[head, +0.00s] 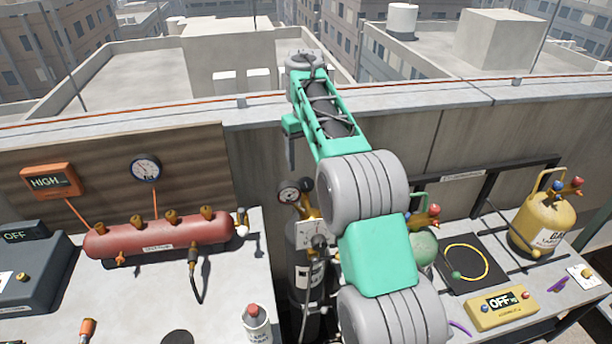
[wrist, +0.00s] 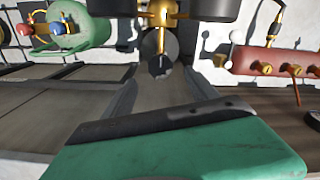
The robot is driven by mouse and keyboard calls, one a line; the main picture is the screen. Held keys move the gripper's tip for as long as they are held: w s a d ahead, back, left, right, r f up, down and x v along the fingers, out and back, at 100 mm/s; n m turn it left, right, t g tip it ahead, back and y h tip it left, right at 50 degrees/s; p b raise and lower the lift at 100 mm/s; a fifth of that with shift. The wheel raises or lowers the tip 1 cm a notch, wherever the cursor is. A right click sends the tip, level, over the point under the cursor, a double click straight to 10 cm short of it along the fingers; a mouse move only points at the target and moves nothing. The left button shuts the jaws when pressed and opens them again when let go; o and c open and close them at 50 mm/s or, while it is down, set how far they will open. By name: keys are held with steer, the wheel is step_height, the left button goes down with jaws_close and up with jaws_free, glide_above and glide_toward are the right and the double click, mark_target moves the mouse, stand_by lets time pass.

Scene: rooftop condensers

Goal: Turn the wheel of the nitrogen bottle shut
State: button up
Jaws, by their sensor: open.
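The dark nitrogen bottle (head: 306,268) stands upright in the gap between the two tables, partly hidden behind my arm. A round gauge (head: 289,193) and brass fittings sit at its top. In the wrist view, brass valve parts (wrist: 161,38) show at the top middle, with a dark round piece (wrist: 160,66) below them that may be the wheel. My gripper (wrist: 160,80) is open, with its two fingers apart on either side of that dark piece; I cannot tell any contact. In the head view my gripper (head: 290,152) hangs above and behind the bottle's gauge, mostly hidden.
A red manifold (head: 160,235) lies on the left table, with a spray can (head: 257,325) at its front. The right table holds a yellow gas bottle (head: 543,222), a scale display (head: 503,306) and a black pad (head: 472,270). A parapet wall (head: 470,135) runs behind.

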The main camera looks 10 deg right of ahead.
mark_target(306, 183)
step_height(306, 183, down, 8)
steer(key=b, duration=0.6)
steer(key=shift+r, duration=0.15)
steer(key=c, duration=1.4)
